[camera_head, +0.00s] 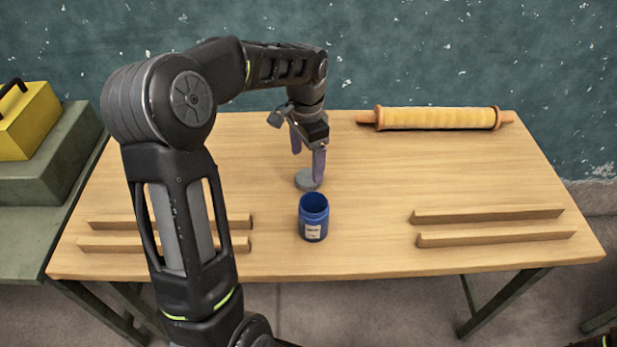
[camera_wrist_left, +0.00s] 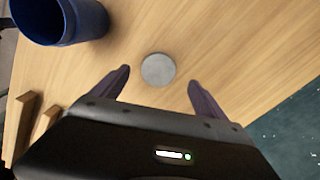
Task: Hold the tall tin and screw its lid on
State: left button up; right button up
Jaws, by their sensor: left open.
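The tall tin (camera_head: 313,217) is blue with a pale label and stands upright and open-topped near the front middle of the table. It also shows at the upper left of the left wrist view (camera_wrist_left: 62,22). The lid (camera_head: 306,181) is a flat grey disc on the table just behind the tin. In the left wrist view the lid (camera_wrist_left: 158,70) lies between and beyond the fingertips. My left gripper (camera_head: 307,165) is open, pointing down over the lid, and holds nothing.
The wooden table (camera_head: 390,180) has a pair of wooden rails at left (camera_head: 115,222) and another at right (camera_head: 490,214). A yellow roll with wooden ends (camera_head: 437,118) lies at the back right. A yellow box (camera_head: 30,120) sits on a green stand at left. The table's middle right is clear.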

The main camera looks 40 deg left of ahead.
aim_at(308, 177)
pick_arm(q)
jog(key=shift+f, duration=0.15)
notch_tip(308, 177, down, 5)
jog(key=shift+w+d+p, duration=0.1)
jog(key=shift+d+p, duration=0.05)
jog(key=shift+p, duration=0.15)
jog(key=shift+c, duration=0.2)
jog(key=c, duration=1.4)
